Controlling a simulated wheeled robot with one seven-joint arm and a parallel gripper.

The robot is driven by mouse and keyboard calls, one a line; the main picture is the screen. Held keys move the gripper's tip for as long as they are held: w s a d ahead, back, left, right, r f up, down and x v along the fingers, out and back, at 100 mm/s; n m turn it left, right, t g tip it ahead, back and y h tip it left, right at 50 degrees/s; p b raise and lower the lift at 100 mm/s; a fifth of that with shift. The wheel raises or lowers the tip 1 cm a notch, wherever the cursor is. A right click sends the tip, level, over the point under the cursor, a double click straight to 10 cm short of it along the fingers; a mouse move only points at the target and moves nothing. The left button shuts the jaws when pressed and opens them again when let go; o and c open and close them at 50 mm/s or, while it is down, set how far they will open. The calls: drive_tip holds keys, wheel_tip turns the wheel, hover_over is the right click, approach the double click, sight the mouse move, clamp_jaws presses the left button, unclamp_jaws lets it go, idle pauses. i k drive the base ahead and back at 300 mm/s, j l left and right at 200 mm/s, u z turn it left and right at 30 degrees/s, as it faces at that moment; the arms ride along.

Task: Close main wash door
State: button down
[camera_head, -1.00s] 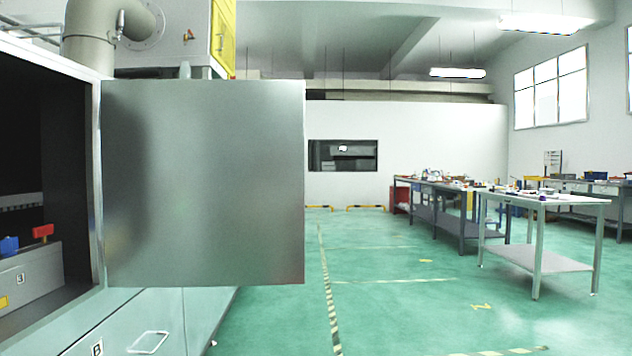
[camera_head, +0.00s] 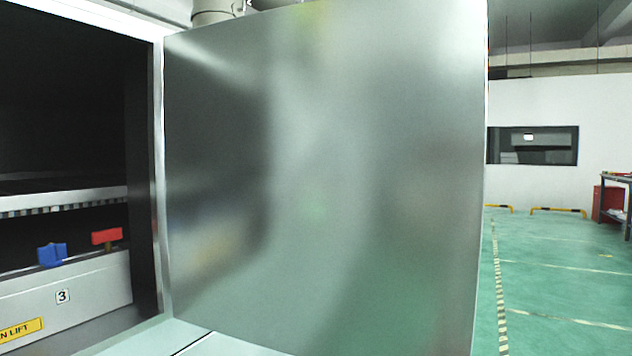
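The main wash door (camera_head: 330,180) is a large plain grey metal panel. It stands wide open, hinged at its left edge on the right side of the washer opening. Its inner face fills the middle of the view, and no handle shows on it. The washer's dark chamber (camera_head: 70,110) is open at the left, with a pale metal frame (camera_head: 158,170) around it. My gripper is not in view.
Inside the chamber are a rack edge (camera_head: 65,203), a blue part (camera_head: 52,254), a red part (camera_head: 107,237) and a grey panel marked 3 (camera_head: 85,300). Green floor (camera_head: 560,290) lies clear at the right. A red cabinet (camera_head: 608,203) stands far right.

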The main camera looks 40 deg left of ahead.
sight(325, 161)
drive_tip(key=i+l+u, duration=0.1)
drive_tip(key=i+u, duration=0.3)
drive_tip(key=i+l+u, duration=0.15)
drive_tip(key=u, duration=0.2)
drive_tip(key=i+l+u, duration=0.25)
drive_tip(key=u, duration=0.15)
drive_tip(key=i+l+u, duration=0.1)
drive_tip(key=u, duration=0.3)
drive_tip(key=i+l+u, duration=0.15)
drive_tip(key=u, duration=0.3)
drive_tip(key=i+l+u, duration=0.15)
drive_tip(key=u, duration=0.25)
drive_tip(key=l+u, duration=0.4)
drive_tip(key=i+l+u, duration=0.1)
drive_tip(key=u, duration=0.35)
drive_tip(key=l+u, duration=0.4)
drive_tip(key=i+l+u, duration=0.1)
drive_tip(key=l+u, duration=0.5)
drive_tip(key=i+l, duration=0.05)
drive_tip(key=l, duration=0.05)
